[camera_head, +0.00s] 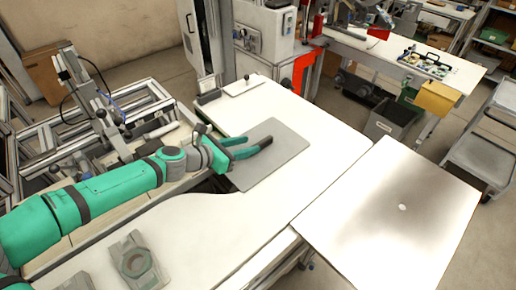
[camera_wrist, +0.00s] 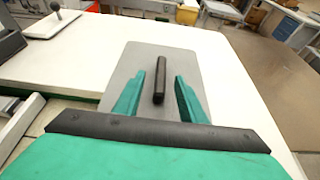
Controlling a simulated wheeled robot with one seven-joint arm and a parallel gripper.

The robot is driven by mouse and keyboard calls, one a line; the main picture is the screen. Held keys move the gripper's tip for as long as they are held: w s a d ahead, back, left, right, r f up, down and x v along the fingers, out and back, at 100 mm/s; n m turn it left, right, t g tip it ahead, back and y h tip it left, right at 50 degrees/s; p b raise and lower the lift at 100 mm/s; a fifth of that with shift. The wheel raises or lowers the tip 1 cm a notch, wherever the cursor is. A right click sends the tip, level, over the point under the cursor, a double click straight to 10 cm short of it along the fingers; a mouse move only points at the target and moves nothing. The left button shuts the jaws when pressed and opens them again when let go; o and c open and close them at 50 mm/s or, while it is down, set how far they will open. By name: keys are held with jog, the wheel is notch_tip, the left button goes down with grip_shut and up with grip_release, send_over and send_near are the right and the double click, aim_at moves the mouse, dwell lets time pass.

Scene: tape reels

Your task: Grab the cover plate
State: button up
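The cover plate appears to be the flat grey plate (camera_head: 285,137) lying on the white worktop. In the wrist view the grey plate (camera_wrist: 190,66) carries a dark upright bar handle (camera_wrist: 159,80) near its middle. My gripper (camera_head: 258,140) is over this plate with its green fingers spread. In the wrist view the gripper (camera_wrist: 171,67) is open, with the handle showing between its two fingers and a gap on both sides. I cannot tell how far the fingertips are above the plate.
A small white plate with a dark knob (camera_head: 246,79) lies at the far end of the worktop (camera_head: 335,150). A grey metal fixture (camera_head: 137,262) is at the near left. A separate pale table (camera_head: 400,225) stands at right. Aluminium framing (camera_head: 85,85) stands at left.

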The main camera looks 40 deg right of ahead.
aim_at(259, 143)
jog(key=shift+x, duration=3.35)
jog(key=shift+s, duration=0.1)
jog(key=shift+a, duration=0.1)
jog(key=shift+c, duration=0.4)
grip_shut()
